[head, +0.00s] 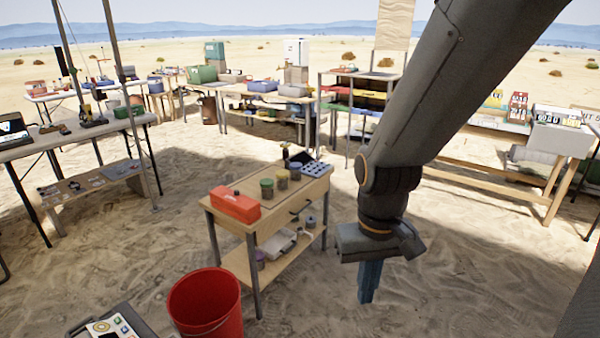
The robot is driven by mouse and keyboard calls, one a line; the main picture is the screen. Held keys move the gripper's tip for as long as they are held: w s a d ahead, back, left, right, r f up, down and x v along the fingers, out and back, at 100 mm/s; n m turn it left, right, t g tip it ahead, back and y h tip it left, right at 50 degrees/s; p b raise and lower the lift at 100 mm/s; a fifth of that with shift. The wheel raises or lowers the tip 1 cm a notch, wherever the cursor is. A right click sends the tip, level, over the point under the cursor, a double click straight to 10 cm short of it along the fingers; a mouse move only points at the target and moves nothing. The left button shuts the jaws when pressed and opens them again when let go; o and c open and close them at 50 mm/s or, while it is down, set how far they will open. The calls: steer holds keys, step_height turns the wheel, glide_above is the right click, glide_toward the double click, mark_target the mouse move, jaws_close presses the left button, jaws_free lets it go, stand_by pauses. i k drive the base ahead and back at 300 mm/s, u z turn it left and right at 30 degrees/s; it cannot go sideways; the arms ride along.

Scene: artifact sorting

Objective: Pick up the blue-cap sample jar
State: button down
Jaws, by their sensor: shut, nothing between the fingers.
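The cart top (240,225) holds a red box (234,204), several jars and a rack (311,168). A purple-capped jar (260,258) and a white item (278,243) are on the lower shelf. A red bucket (205,303) stands in front. Sand right of the cart is clear.

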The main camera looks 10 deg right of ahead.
mark_target(295, 174)
steer(key=z, duration=0.4)
steer(key=i, duration=0.75)
steer(key=z, duration=0.5)
steer(key=i, duration=1.2)
steer(key=u, duration=0.65)
steer(key=i, duration=0.95)
steer(key=u, duration=0.6)
